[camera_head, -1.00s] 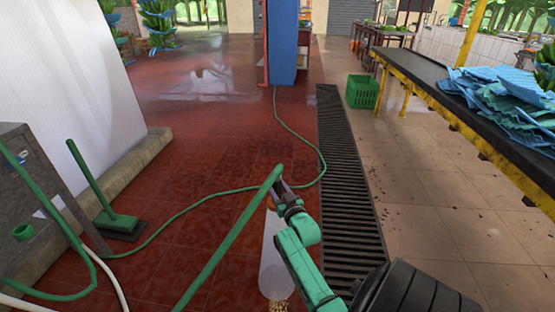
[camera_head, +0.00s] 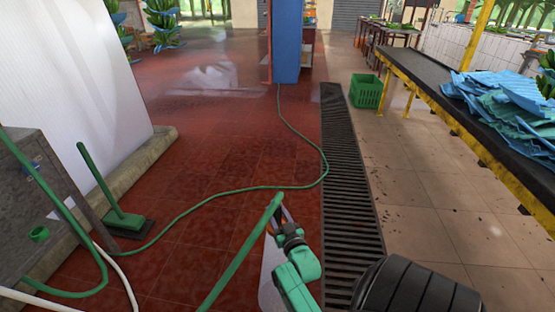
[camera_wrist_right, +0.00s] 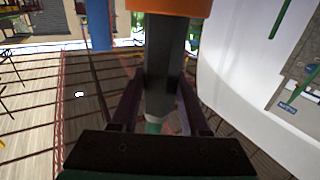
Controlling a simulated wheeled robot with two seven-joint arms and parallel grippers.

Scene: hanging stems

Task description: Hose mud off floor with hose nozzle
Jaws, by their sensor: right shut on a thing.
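My right gripper (camera_head: 283,226) is shut on the hose nozzle, whose dark body and orange end (camera_wrist_right: 160,5) show between the fingers in the right wrist view (camera_wrist_right: 160,95). The green hose (camera_head: 240,262) runs up to it from the bottom edge. A pale, translucent spray (camera_head: 268,278) spreads down from the nozzle; its lower end is cut off by the frame. The red tiled floor (camera_head: 215,165) looks wet and shiny, with darker blotches. Brown mud specks (camera_head: 400,208) lie scattered on the beige tiles at right. My left gripper is out of view.
A black drain grate (camera_head: 340,160) divides the red and beige floors. A green broom (camera_head: 115,212) leans at left near a white wall. A long black table with yellow legs (camera_head: 440,95) carries blue sheets. A green crate (camera_head: 367,91) and a blue pillar (camera_head: 287,40) stand farther back.

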